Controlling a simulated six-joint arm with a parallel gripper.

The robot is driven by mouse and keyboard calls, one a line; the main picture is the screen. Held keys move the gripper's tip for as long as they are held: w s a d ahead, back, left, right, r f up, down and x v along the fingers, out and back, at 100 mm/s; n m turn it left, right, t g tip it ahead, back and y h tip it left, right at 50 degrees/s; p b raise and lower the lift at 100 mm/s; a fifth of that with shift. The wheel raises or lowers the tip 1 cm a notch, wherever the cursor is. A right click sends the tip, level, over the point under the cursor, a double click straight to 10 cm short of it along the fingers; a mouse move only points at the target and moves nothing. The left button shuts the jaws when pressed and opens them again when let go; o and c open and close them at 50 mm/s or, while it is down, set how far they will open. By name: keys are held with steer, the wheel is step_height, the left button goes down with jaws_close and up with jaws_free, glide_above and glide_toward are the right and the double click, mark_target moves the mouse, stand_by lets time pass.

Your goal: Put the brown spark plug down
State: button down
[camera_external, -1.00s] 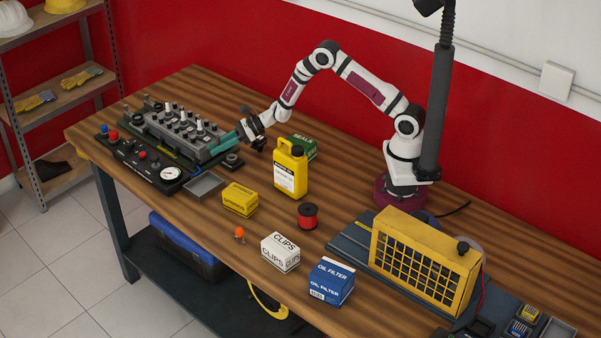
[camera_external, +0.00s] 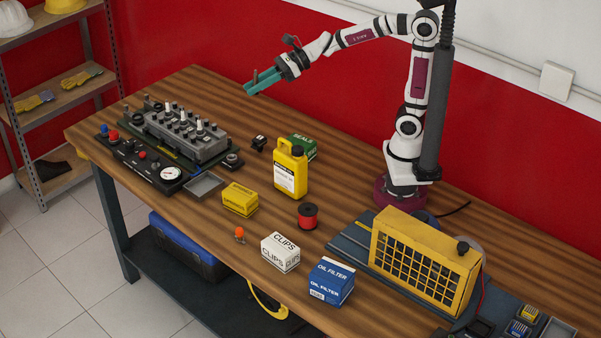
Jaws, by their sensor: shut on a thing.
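My gripper (camera_external: 263,82), with teal fingers, is held high above the back of the bench, pointing down and left. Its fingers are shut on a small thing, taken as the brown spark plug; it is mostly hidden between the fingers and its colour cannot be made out. The gripper is well clear of the table and of everything on it. The grey engine block (camera_external: 202,148) with several white-topped plugs stands at the left of the bench, below and left of the gripper.
A small grey tray (camera_external: 203,186) lies in front of the block, by a gauge panel (camera_external: 140,165). A yellow jug (camera_external: 290,170), green box (camera_external: 303,146), yellow box (camera_external: 240,199), red spool (camera_external: 308,216) and small black part (camera_external: 258,143) stand mid-bench. The back-left wood is clear.

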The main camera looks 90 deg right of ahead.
steer(key=s+a+r, duration=0.2)
steer(key=s+r, duration=0.1)
step_height(320, 180, up, 5)
glide_above(265, 176)
steer(key=shift+m+t+h, duration=0.3)
steer(key=shift+m+h, duration=0.1)
steer(key=shift+f, duration=22.3)
